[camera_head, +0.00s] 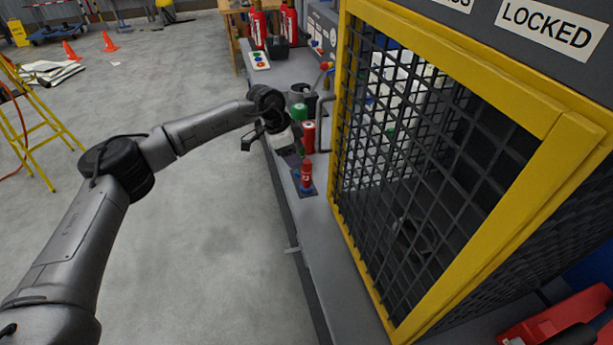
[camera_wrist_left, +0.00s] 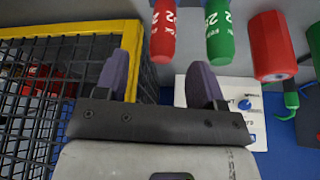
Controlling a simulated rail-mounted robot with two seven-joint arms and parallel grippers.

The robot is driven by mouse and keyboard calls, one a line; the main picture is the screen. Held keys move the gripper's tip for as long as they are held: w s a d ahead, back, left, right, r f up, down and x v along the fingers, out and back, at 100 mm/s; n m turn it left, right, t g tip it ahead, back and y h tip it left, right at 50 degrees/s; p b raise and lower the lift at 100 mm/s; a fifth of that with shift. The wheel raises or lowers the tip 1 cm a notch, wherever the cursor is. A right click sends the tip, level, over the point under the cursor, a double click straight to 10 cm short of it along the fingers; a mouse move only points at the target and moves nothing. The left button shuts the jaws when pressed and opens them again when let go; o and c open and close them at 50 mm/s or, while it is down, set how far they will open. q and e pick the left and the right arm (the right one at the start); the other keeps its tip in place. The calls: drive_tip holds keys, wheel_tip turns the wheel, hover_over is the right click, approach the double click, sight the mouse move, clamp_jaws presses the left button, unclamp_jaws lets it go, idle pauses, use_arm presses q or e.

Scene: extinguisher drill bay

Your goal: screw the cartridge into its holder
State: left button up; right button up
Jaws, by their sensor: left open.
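My left gripper (camera_head: 291,148) is over the bench beside the yellow-framed cage, partly hidden by its own wrist. In the left wrist view its two fingers (camera_wrist_left: 161,76) stand wide apart with nothing between them. A small red cartridge (camera_head: 306,174) stands upright on a dark pad just in front of the gripper, apart from it. In the left wrist view a red cartridge (camera_wrist_left: 163,32) and a green cartridge (camera_wrist_left: 219,34), both with white print, are beyond the fingertips. I cannot tell which part is the holder. My right gripper is not in view.
The yellow mesh cage (camera_head: 440,150) stands close on the right of the bench (camera_head: 310,225). A larger red cylinder (camera_head: 309,137) and a green-topped one (camera_head: 299,112) are behind the gripper. Red extinguishers (camera_head: 258,28) stand farther back.

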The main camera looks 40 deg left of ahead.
sight(306, 169)
use_arm(q)
drive_tip(key=shift+x, duration=1.25)
drive_tip(key=b+x, duration=0.2)
drive_tip(key=x, duration=0.2)
drive_tip(key=shift+w+f, duration=0.2)
drive_tip(key=shift+w, duration=0.1)
drive_tip(key=shift+w+d+f, duration=0.1)
drive_tip(key=shift+f, duration=0.25)
drive_tip(key=shift+r, duration=0.1)
drive_tip(key=c, duration=1.1)
